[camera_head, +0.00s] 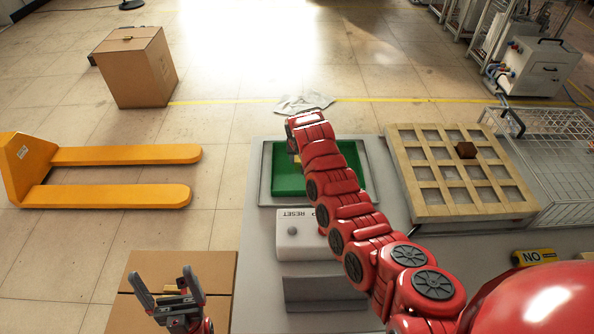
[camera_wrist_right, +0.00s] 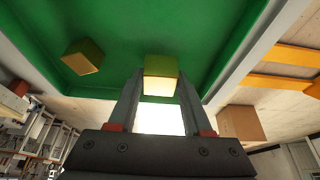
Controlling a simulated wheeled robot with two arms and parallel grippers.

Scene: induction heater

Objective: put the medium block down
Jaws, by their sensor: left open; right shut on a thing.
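My right gripper (camera_wrist_right: 160,90) is shut on a yellowish block, which I take for the medium block (camera_wrist_right: 160,76), between its fingertips in the right wrist view. The block is over the green tray (camera_wrist_right: 215,30); whether it touches the tray floor I cannot tell. A second block (camera_wrist_right: 82,57) sits inside the tray to the left, apart from the held one. In the head view my right arm reaches over the green tray (camera_head: 287,178) and hides part of it and the held block. My left gripper (camera_head: 166,277) is open and empty at the lower left.
A grey box with a reset label (camera_head: 296,238) stands just in front of the tray. A wooden grid rack (camera_head: 425,205) with a dark brown block (camera_head: 465,150) is to the right, beside a wire basket (camera_head: 560,150). A yellow pallet jack (camera_head: 120,155) is on the floor at left.

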